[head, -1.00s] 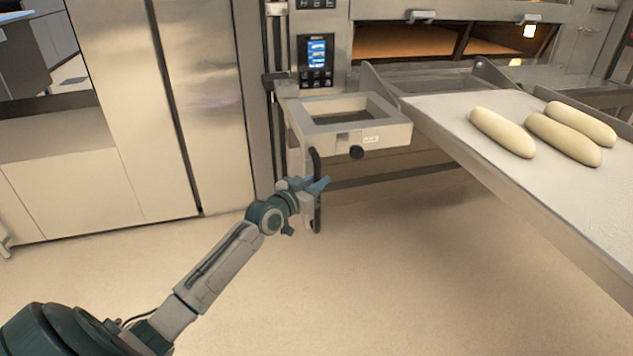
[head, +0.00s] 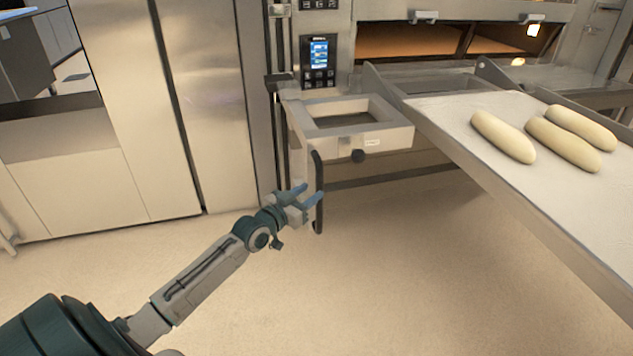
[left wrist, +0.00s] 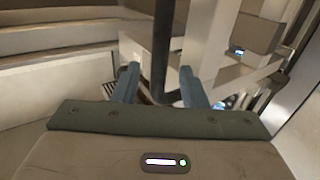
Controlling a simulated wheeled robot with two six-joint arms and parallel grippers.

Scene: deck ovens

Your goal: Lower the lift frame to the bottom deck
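In the left wrist view the handle (left wrist: 163,45) stands between the lines of the two fingers (left wrist: 160,88). I cannot tell whether it touches either finger. My right gripper is not in view.
A loader board (head: 450,112) with several pale dough loaves (head: 502,138) lies to the right, in front of the lit oven deck (head: 410,42). Tall steel cabinets (head: 120,110) stand at left. The floor (head: 350,285) below the frame is clear.

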